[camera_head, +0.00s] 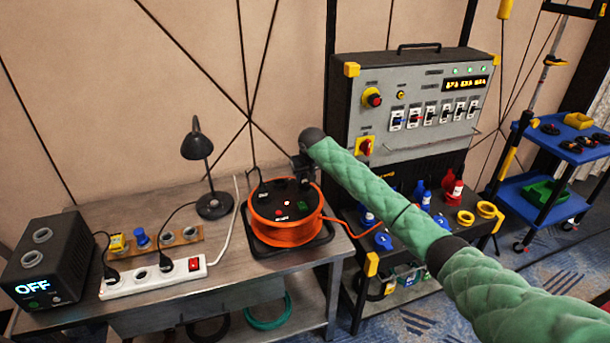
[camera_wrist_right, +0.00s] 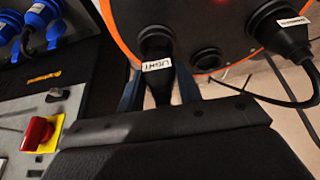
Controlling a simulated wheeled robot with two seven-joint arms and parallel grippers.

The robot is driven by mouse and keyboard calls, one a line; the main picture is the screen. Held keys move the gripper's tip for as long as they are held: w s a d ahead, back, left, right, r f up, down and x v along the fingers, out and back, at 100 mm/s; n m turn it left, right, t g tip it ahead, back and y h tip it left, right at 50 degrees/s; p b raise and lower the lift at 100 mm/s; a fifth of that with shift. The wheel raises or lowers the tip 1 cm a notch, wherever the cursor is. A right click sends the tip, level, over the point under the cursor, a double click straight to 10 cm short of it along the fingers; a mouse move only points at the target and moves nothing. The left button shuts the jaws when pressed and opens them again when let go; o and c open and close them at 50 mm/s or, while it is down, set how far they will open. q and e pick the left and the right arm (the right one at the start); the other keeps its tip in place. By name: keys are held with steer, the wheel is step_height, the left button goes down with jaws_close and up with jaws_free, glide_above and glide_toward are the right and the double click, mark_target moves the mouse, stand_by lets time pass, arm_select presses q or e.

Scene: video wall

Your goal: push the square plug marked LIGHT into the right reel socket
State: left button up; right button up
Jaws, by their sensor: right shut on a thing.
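The black plug with the white LIGHT label (camera_wrist_right: 157,65) is between the fingers of my right gripper (camera_wrist_right: 160,92) in the right wrist view. The gripper is shut on it. The plug's front end meets the dark face of the orange-rimmed cable reel (camera_wrist_right: 225,25); how deep it sits in a socket cannot be seen. Beside it on the reel face is a round, empty socket (camera_wrist_right: 207,60). In the head view my right gripper (camera_head: 303,168) is at the right rear of the orange reel (camera_head: 285,222), and the plug is hidden there. My left gripper is out of view.
Another black plug (camera_wrist_right: 282,28) with a cable sits in the reel face. On the bench are a black lamp (camera_head: 205,160), a white power strip (camera_head: 155,278) and a box reading OFF (camera_head: 45,265). A breaker panel (camera_head: 415,105) stands behind my arm.

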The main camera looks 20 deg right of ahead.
steer(key=shift+f+p, duration=0.15)
steer(key=shift+p, duration=0.25)
stand_by(0.7)
steer(key=shift+f, duration=0.9)
stand_by(1.0)
steer(key=o, duration=1.6)
steer(key=shift+c, duration=0.2)
steer(key=shift+r, duration=0.1)
steer(key=shift+r+p, duration=2.7)
steer(key=shift+r, duration=0.2)
